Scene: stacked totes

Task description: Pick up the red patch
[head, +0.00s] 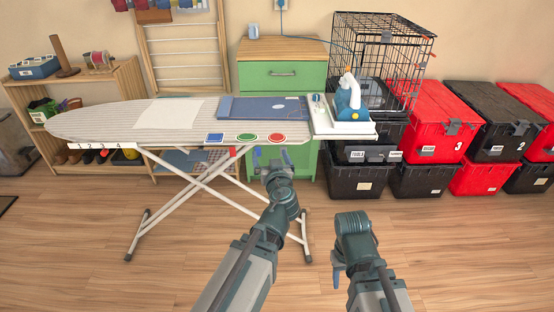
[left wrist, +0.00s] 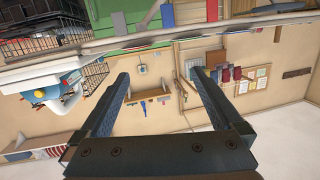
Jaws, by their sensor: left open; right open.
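The red patch (head: 275,138) is an oval with a pale rim. It lies flat near the front edge of the ironing board (head: 90,122), right of a green patch (head: 247,137) and a blue patch (head: 215,137). My left gripper (head: 273,158) is open and empty, just in front of and below the board edge near the red patch, not touching it. Its two spread fingers show in the left wrist view (left wrist: 160,73), where I cannot make out the patch. My right gripper (head: 339,272) is open, low over the floor; its fingers are mostly hidden by its arm.
A blue-and-white iron (head: 349,105) stands on the board's right end. A folded blue cloth (head: 262,108) and a white sheet (head: 170,113) lie on the board. A wire crate (head: 385,55) and stacked totes (head: 435,115) stand at right. The front floor is clear.

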